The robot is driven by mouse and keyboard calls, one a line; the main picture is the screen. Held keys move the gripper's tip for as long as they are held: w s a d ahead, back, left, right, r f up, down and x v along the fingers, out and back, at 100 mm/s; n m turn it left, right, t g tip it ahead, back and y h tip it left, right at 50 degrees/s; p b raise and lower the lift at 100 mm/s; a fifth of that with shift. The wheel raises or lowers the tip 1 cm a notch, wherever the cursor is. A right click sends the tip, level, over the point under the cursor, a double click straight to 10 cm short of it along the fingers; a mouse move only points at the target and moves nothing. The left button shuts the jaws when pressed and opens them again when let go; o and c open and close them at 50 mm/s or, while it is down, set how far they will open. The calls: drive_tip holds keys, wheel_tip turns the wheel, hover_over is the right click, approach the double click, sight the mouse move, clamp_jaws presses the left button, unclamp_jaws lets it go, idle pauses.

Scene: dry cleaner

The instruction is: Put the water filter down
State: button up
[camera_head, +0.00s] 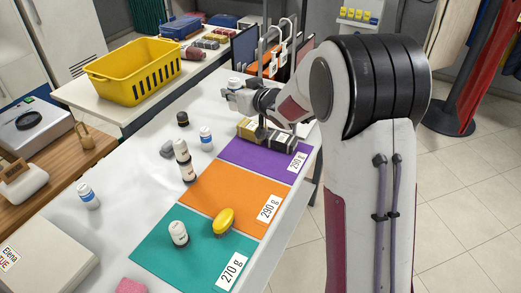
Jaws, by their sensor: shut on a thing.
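An orange mat (225,195) is bare in the middle. A teal mat (165,245) holds a white bottle (178,234) and a yellow item (223,221). Several bottles (182,152) stand left of the mats. A yellow basket (135,80) is on the back table.

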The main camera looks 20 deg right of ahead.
drive_tip(key=s+d+f+m+h, duration=0.2)
drive_tip(key=d+f+m+h, duration=0.1)
drive_tip(key=d, duration=0.5)
wheel_tip(320, 180, down, 10)
drive_tip(key=shift+s+f+t, duration=0.15)
drive_tip(key=shift+f+t, duration=0.1)
drive_tip(key=shift+t, duration=0.05)
drive_tip(key=shift+f, duration=0.1)
drive_tip(key=shift+f, duration=3.05)
drive_tip(key=shift+f, duration=0.15)
drive_tip(key=shift+f, duration=1.7)
drive_tip(key=shift+f, duration=0.2)
